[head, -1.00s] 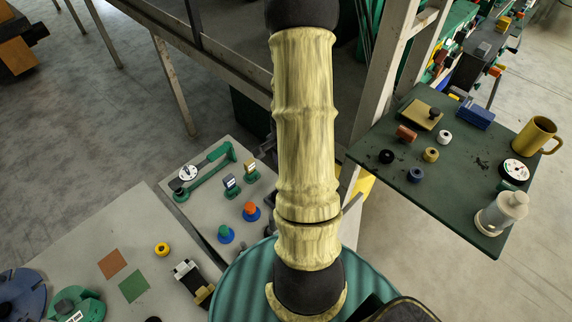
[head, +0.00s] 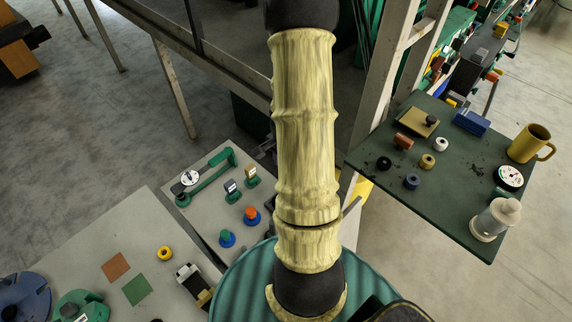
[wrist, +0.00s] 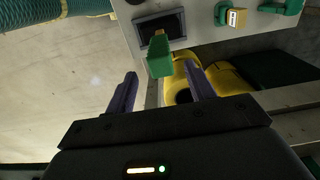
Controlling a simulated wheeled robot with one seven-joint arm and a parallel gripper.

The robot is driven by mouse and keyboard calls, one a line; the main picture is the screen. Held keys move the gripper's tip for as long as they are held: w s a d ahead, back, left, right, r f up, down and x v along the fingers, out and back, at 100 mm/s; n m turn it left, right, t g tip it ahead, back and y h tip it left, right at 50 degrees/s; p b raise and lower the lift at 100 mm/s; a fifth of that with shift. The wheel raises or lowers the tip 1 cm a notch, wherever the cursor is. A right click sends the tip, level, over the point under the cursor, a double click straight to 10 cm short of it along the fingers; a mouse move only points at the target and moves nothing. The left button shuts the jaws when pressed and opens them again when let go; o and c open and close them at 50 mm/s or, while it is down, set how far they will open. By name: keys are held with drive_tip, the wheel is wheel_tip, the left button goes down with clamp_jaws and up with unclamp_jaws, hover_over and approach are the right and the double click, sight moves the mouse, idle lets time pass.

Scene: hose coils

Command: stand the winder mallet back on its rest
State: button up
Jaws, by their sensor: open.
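In the wrist view a green block with a short tan piece behind it (wrist: 159,61) looks like the mallet, its green end toward the camera. It shows between the finger ends of my gripper (wrist: 160,72), which is open; I see no finger touching it. Behind it a dark, rectangular framed recess (wrist: 148,25) lies at the edge of the grey panel; it may be the rest, but I cannot tell. In the head view my arm covers the middle, and my gripper and the mallet cannot be made out.
A grey board (head: 207,212) carries a green lever with a dial (head: 190,178) and several knobs. A dark green table (head: 445,185) at right holds a yellow mug (head: 530,143) and a clear jar (head: 494,220). Yellow rounded objects (wrist: 226,78) lie close beyond the right finger.

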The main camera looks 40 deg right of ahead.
drive_tip(key=shift+r+p, duration=0.5)
drive_tip(key=shift+r, duration=0.3)
drive_tip(key=shift+r, duration=0.1)
drive_tip(key=shift+r+b, duration=0.3)
drive_tip(key=shift+r, duration=0.3)
wheel_tip(320, 180, up, 16)
drive_tip(key=b, duration=0.4)
idle(0.8)
drive_tip(key=a+f+n+t+b, duration=0.1)
drive_tip(key=a+f+n+b, duration=0.3)
drive_tip(key=a+f+n, duration=0.4)
drive_tip(key=s+a+f+n+t+b, duration=0.1)
drive_tip(key=a+f+n+b, duration=0.4)
drive_tip(key=a, duration=0.9)
wheel_tip(320, 180, down, 4)
drive_tip(key=n, duration=0.4)
drive_tip(key=shift+s+r+t+b, duration=0.25)
drive_tip(key=shift+t+b, duration=0.05)
